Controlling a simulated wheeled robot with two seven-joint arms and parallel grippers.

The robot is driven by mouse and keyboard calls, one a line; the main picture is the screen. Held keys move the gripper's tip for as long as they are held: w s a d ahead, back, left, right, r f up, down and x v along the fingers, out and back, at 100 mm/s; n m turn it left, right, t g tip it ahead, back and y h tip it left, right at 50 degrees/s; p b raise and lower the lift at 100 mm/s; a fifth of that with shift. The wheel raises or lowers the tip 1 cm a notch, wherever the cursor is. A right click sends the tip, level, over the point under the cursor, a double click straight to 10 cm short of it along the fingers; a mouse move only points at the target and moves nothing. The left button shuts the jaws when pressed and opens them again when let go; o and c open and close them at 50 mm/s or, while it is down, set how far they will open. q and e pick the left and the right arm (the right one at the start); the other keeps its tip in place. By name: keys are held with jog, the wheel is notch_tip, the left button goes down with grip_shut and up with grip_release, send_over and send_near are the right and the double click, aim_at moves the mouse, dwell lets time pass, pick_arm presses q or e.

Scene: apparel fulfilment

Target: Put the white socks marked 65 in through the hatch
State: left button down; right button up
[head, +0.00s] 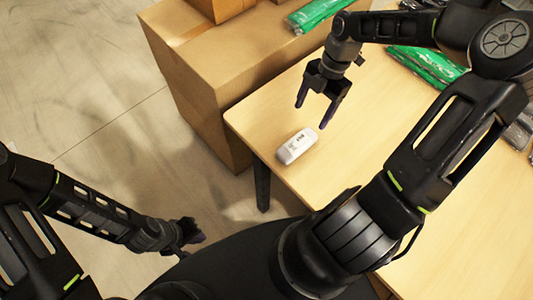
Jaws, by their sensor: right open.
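A small white rolled bundle with dark print (297,146), which looks like the white socks, lies on the wooden table (385,160) near its left corner. I cannot read a number on it. My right gripper (313,114) is above and just behind the bundle, fingers pointing down and apart, with nothing between them. My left gripper (188,235) hangs low at the lower left, off the table, far from the bundle. Its fingers are too small and dark to read. I cannot make out a hatch in this view.
Cardboard boxes (205,85) stand against the table's far left side. A green packet (318,13) lies on top of a box, and more green packets (428,66) lie at the back right of the table. Dark packets are at the right edge. Bare floor (80,90) is at left.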

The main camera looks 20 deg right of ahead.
jog(key=a+f+m+y, duration=0.2)
jog(key=a+f+m, duration=0.3)
jog(key=a, duration=0.5)
jog(key=a+f+m+y, duration=0.1)
jog(key=a+f+m, duration=0.35)
jog(key=a, duration=0.55)
jog(key=s+a+f+m+h, duration=0.1)
jog(key=s+a+f+m, duration=0.2)
jog(key=s+f+m, duration=0.3)
jog(key=s+a+f+m+t+h, duration=0.1)
jog(key=s+a+f+m, duration=0.2)
jog(key=s+f+m, duration=0.3)
jog(key=shift+s+f+m, duration=0.2)
jog(key=shift+s+m, duration=0.05)
jog(key=shift+m, duration=0.6)
jog(key=shift+f+b, duration=0.95)
jog(key=shift+b, duration=0.05)
jog(key=shift+o, duration=0.5)
jog(key=shift+w+r, duration=0.1)
jog(key=shift+r, duration=0.1)
